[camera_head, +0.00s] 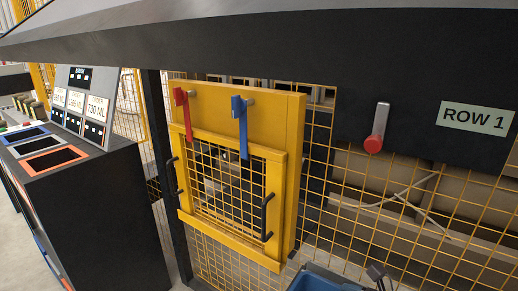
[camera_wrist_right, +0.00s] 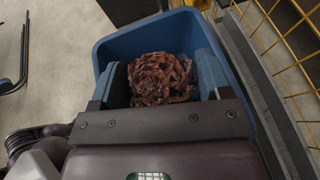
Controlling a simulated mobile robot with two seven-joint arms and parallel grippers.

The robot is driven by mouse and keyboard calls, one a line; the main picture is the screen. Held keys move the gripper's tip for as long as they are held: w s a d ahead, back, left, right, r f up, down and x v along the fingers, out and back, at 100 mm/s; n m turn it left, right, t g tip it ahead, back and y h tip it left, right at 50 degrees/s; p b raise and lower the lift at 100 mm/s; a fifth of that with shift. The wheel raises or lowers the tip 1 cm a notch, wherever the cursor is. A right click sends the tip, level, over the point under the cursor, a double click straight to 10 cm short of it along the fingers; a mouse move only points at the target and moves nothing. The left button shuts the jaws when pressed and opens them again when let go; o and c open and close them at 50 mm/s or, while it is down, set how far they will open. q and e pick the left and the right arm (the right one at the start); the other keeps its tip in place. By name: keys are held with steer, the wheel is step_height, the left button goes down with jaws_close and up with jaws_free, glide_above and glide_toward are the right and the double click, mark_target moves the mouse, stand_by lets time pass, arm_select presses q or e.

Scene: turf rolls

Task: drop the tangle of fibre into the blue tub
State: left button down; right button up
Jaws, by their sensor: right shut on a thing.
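The tangle of fibre (camera_wrist_right: 162,80) is a reddish-brown, matted clump in the right wrist view. My right gripper (camera_wrist_right: 163,74) is shut on it, with one blue finger on each side. The blue tub (camera_wrist_right: 118,46) is directly behind the clump in that view, with its walls around the fingers. I cannot tell whether the clump touches the tub's floor. In the head view only part of the blue tub (camera_head: 318,282) shows at the bottom edge, and the tangle is not visible. My left gripper is in neither view.
A yellow mesh fence with a yellow framed hatch (camera_head: 230,165) stands behind the tub. Red and blue handles hang on the hatch's top. A red-knobbed lever (camera_head: 374,143) is right of it, near a ROW 1 sign (camera_head: 477,117). A dark console (camera_head: 95,200) stands left.

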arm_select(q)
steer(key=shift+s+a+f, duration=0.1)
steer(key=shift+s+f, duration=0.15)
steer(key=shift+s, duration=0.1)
arm_select(e)
steer(key=o, duration=1)
steer(key=shift+r, duration=0.3)
arm_select(q)
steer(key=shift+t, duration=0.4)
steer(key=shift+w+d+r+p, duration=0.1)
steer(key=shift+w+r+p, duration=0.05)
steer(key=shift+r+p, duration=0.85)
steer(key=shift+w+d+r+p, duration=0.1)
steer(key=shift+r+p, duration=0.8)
steer(key=shift+p, duration=0.15)
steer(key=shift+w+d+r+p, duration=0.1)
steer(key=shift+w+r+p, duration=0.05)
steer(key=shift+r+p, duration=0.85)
arm_select(e)
steer(key=shift+r, duration=9.75)
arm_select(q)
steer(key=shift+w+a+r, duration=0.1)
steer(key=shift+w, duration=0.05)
